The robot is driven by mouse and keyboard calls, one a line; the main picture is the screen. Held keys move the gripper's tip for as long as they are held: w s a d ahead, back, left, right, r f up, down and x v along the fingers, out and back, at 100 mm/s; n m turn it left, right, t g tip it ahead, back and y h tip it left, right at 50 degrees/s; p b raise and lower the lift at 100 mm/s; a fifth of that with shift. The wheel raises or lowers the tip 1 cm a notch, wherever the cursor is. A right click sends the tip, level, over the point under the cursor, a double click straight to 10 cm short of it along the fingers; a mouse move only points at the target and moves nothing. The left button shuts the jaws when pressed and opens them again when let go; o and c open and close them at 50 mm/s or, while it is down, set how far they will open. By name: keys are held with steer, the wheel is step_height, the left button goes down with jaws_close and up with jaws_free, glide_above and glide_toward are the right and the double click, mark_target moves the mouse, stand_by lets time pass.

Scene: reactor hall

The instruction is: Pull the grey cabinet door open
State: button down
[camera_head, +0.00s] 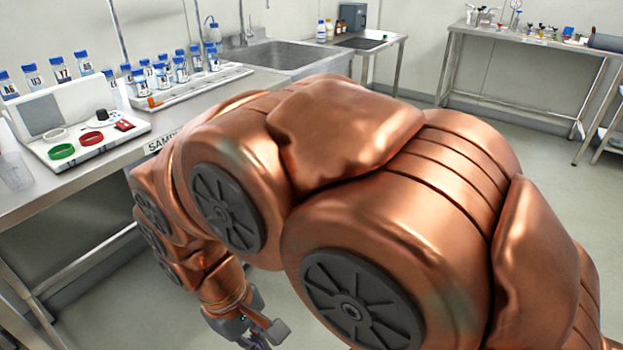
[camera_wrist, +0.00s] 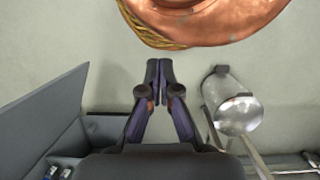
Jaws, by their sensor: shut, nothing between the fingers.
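In the wrist view a flat grey panel (camera_wrist: 42,118) stands at the left, slanting toward the picture's middle. It looks like the grey cabinet door, but I cannot tell how far it stands open; no handle shows. Dark grey surfaces lie beside it at the bottom. My gripper (camera_wrist: 160,64) is shut and empty, with its fingertips together to the right of the panel and apart from it. In the head view my gripper (camera_head: 262,332) shows only partly at the bottom edge, below my copper arm, and no grey cabinet door can be made out there.
In the head view a bench with a sink (camera_head: 275,55), blue-capped bottles and a white device (camera_head: 75,118) stands at the left. A steel table (camera_head: 530,42) stands at the back right.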

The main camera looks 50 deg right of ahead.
steer(key=w+d+f+n+g+h+b, duration=0.15)
steer(key=w+d+n+h+b, duration=0.35)
steer(key=d, duration=0.7)
steer(key=w+d+g+h+b, duration=0.1)
steer(key=w+d+g+h, duration=0.4)
steer(key=d, duration=0.7)
steer(key=w+d+f+n+t+h+b, duration=0.1)
steer(key=w+d+n+h+b, duration=0.15)
steer(key=w+d+n, duration=0.35)
steer(key=w+d+f+n+t+h+b, duration=0.1)
steer(key=w+d+h+b, duration=0.2)
steer(key=w, duration=0.6)
steer(key=b+x, duration=0.3)
steer(key=x, duration=1.1)
steer(key=shift+d, duration=0.3)
steer(key=shift+s+d, duration=0.1)
steer(key=shift+s, duration=0.1)
